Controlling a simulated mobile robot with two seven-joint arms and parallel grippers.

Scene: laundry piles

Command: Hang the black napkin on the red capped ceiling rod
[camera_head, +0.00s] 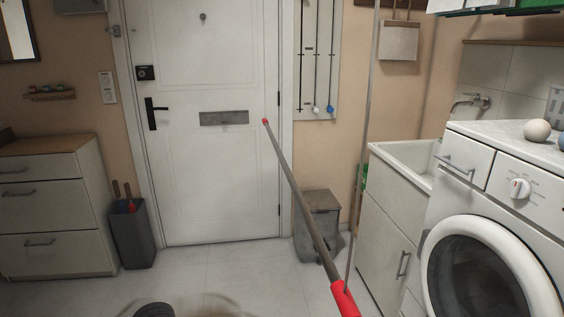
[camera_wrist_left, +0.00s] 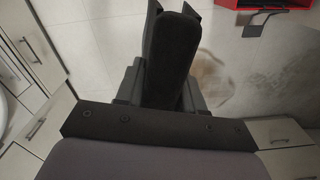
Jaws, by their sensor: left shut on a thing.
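The red capped ceiling rod (camera_head: 303,208) is a grey bar slanting across the head view, with a small red cap at its far tip and a larger red end near the bottom. It looks bare. In the left wrist view, my left gripper (camera_wrist_left: 170,100) is shut on a matte black slab-like thing, which appears to be the black napkin (camera_wrist_left: 170,55). Its lower part is hidden by the gripper. A dark shape at the bottom edge of the head view is too cut off to identify. My right gripper is in neither view.
A thin upright pole (camera_head: 369,130) runs down close to the rod's near end. A washing machine (camera_head: 470,190) and a sink cabinet (camera_head: 388,210) stand at the right. A drawer chest (camera_head: 55,215) stands at the left. Floor before the white door (camera_head: 205,170) is clear.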

